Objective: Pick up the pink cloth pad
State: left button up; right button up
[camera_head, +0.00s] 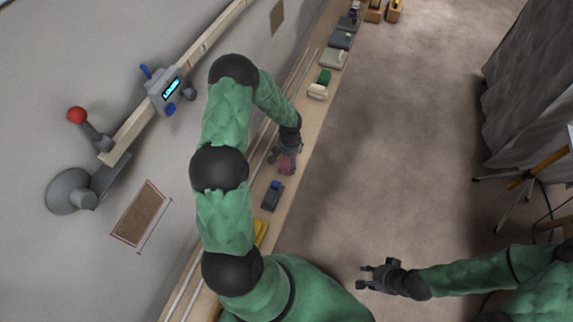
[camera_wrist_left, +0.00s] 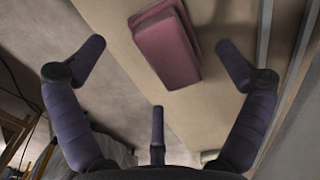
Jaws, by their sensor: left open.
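The pink cloth pad (camera_head: 287,166) lies on the narrow wooden shelf along the wall, partly hidden by my left gripper in the head view. My left gripper (camera_head: 283,154) is open over the pad. Its fingers stand apart on either side of the pad in the wrist view, with a gap and no visible contact. My right gripper (camera_head: 369,278) is open and empty over the floor, away from the shelf.
On the shelf, a dark block with a blue top (camera_head: 271,196) and a yellow item (camera_head: 261,232) lie nearer me. A pale block (camera_head: 317,91) and a green one (camera_head: 324,77) lie farther along. Thin rails run along the wall side. Open floor (camera_head: 400,150) lies right.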

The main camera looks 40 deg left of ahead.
aim_at(289, 161)
pick_arm(q)
notch_tip(289, 161, down, 3)
jog(key=shift+w+f+b, duration=0.1)
jog(key=shift+b, duration=0.3)
jog(key=c, duration=1.1)
jog(key=shift+r+p, duration=0.35)
jog(key=shift+r, duration=0.25)
notch_tip(289, 161, up, 2)
jog(key=shift+r+p, duration=0.25)
jog(key=shift+p, duration=0.35)
jog(key=s+d+r+p, duration=0.1)
jog(key=s+d+r, duration=0.7)
jog(key=s, duration=0.3)
jog(key=shift+d+r+p, duration=0.25)
jog(key=shift+r+p, duration=0.05)
jog(key=shift+r, duration=0.4)
